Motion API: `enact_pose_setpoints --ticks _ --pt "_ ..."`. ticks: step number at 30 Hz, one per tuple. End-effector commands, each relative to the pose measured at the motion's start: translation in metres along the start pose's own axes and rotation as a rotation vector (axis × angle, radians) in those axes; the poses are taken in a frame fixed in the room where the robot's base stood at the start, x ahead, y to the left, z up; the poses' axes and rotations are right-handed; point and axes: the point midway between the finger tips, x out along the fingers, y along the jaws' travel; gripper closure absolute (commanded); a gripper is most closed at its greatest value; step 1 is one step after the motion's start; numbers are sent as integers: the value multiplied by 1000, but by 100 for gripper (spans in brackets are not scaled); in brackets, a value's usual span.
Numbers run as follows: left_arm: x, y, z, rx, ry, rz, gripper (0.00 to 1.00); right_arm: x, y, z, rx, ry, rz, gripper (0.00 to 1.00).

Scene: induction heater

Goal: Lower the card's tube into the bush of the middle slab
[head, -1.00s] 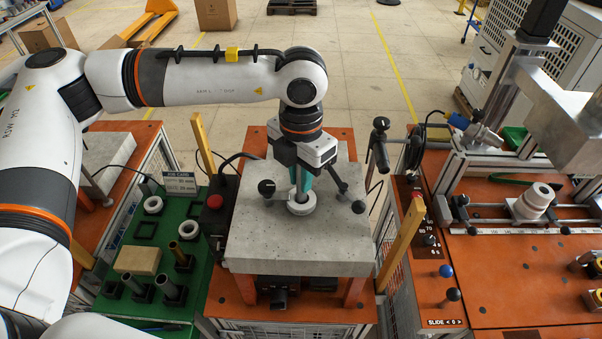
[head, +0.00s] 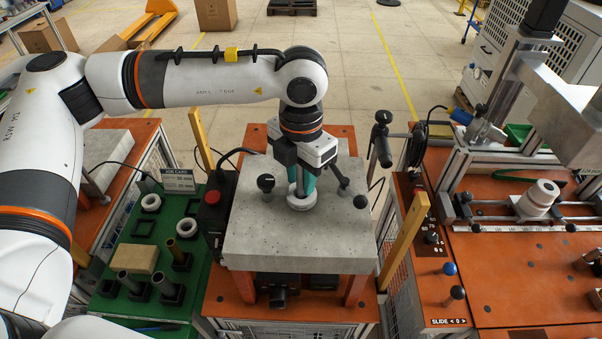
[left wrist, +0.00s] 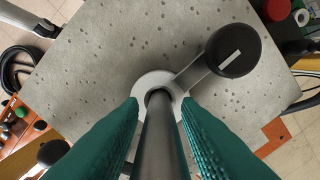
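The middle slab, a speckled grey concrete block (head: 260,245), lies on an orange table. A pale ring-shaped bush (head: 301,203) sits on its top; the bush also shows in the left wrist view (left wrist: 145,82). My left gripper (head: 302,185) points straight down just above the bush. In the left wrist view its green fingers (left wrist: 158,125) are shut on a dark grey tube (left wrist: 160,140). The tube's far end meets the bush's dark opening; how deep it sits I cannot tell. The job card (head: 180,178) stands at the back of the green board. My right gripper is not in view.
Black knobs on the slab (head: 266,183) stand close to the gripper; one arm reaches to the bush. A red button box (head: 213,205) is left of the slab. A green board (head: 120,310) holds several tubes and rings. A yellow post (head: 405,240) stands to the right.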

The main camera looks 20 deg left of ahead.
Motion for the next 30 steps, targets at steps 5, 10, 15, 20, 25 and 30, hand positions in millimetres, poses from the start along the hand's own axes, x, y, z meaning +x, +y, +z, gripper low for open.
enact_pose_setpoints --ticks 5,10,15,20,25,30 --pt "0 0 0 0 0 0 57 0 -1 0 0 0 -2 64" --pt "0 0 0 0 0 0 57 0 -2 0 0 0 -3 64" --pt "-13 0 -1 0 3 -2 57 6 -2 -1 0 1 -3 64" --pt "-44 0 -2 0 6 -1 57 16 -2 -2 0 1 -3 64" --pt "-81 0 -1 0 4 -1 57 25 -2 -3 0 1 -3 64" --pt "-108 0 -1 -1 3 0 57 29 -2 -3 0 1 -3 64"
